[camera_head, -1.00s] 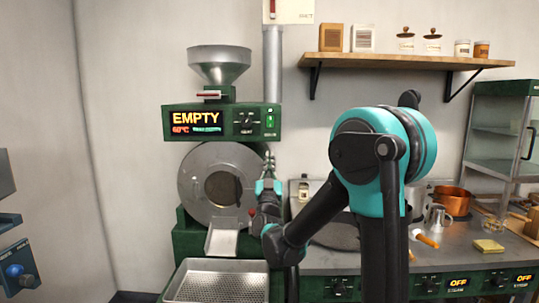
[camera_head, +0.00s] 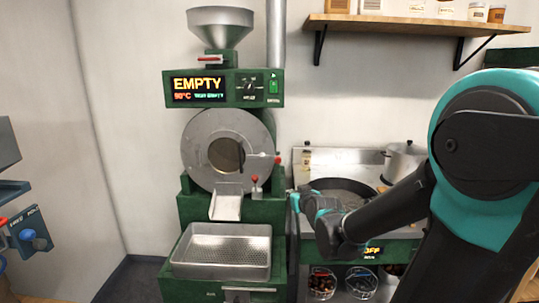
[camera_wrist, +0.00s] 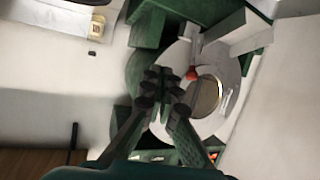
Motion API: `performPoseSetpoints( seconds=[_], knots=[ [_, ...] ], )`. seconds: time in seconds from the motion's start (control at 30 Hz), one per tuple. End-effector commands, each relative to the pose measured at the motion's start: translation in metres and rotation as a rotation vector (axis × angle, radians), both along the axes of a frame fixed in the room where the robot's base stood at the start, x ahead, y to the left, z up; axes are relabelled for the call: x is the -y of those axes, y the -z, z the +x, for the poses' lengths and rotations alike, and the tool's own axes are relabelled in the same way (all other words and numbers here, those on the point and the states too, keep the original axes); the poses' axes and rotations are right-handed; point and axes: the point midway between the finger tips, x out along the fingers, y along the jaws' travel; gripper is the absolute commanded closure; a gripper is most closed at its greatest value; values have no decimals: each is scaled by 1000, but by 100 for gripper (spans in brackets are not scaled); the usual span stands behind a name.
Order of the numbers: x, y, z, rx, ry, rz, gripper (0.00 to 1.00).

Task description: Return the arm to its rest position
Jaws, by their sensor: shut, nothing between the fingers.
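My arm comes in from the right of the head view and bends down to the left. My gripper (camera_head: 294,200) is small and partly hidden by my own wrist there, just right of the green roaster (camera_head: 225,150). In the wrist view my gripper (camera_wrist: 162,85) has its dark fingers together, shut and empty. The roaster's round drum front (camera_wrist: 232,105) is beyond the fingers, tilted in that view. Nothing is seen touching the fingers.
A perforated metal tray (camera_head: 222,268) sits below the roaster's chute (camera_head: 226,206). A stove with a wide pan (camera_head: 335,192) and a pot (camera_head: 403,160) stands right of it. Baskets (camera_head: 322,284) are under the stove. A wooden shelf (camera_head: 410,24) is above.

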Motion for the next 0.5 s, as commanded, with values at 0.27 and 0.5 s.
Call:
performPoseSetpoints(
  seconds=[0.27,0.5],
  knots=[
    [73,120,-131,-532,138,-50,100],
    [108,167,-217,-811,260,-64,100]
  ],
)
